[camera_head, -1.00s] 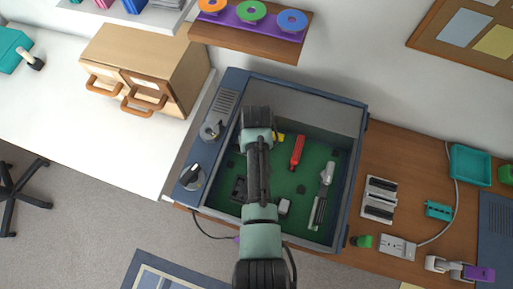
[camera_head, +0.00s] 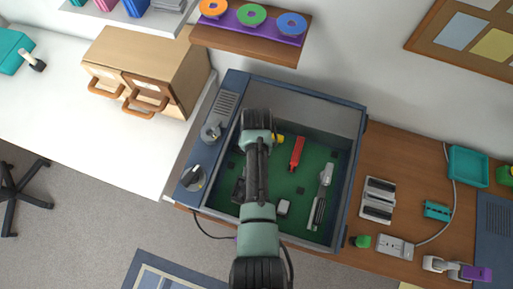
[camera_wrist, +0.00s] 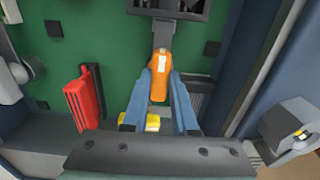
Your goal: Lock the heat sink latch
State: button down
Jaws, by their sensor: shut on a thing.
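An orange latch handle (camera_wrist: 159,66) on a grey lever shows in the wrist view. The lever runs up to a dark frame (camera_wrist: 172,9) at the top edge, partly cut off, which looks like the heat sink's mount. My gripper (camera_wrist: 160,80) has its two blue fingers on either side of the orange handle and is shut on it. In the head view my arm reaches over the open blue case (camera_head: 365,130) with a green board (camera_head: 295,205); my wrist hides the latch and the fingertips there.
A red part (camera_head: 297,152) stands on the board, also beside my fingers in the wrist view (camera_wrist: 84,103). A yellow piece (camera_wrist: 153,122) shows between the fingers. A grey slotted part (camera_head: 321,200) lies to the right. Case walls surround the board closely.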

jog(key=c, duration=0.7)
grip_release()
jog(key=shift+r, duration=0.15)
notch_tip(320, 180, up, 13)
jog(key=b, duration=0.1)
dwell(0.4)
